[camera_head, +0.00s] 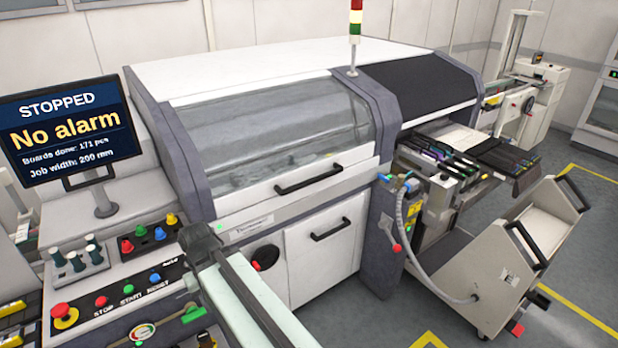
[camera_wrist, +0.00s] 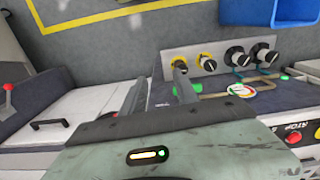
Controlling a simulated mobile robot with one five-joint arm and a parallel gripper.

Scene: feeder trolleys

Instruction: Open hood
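The hood (camera_head: 270,130) is the grey-tinted clear cover on the front of the white machine. It is down and looks closed. Its black bar handle (camera_head: 308,180) runs along the white lower edge of the hood, and nothing is touching it. My pale arm crosses the lower middle of the head view, in front of the machine's left lower part; I cannot make out the fingers there. In the wrist view my gripper (camera_wrist: 159,76) has its two dark fingers apart with nothing between them. It points down towards the floor and the control panel's knobs. The hood handle cannot be identified in the wrist view.
A screen (camera_head: 66,130) reads STOPPED and No alarm. A control panel (camera_head: 115,295) with several buttons stands at the lower left. A second handle (camera_head: 330,230) is on the white lower door. A feeder trolley (camera_head: 500,265) stands on the right. A blue bin (camera_wrist: 270,10) shows in the wrist view.

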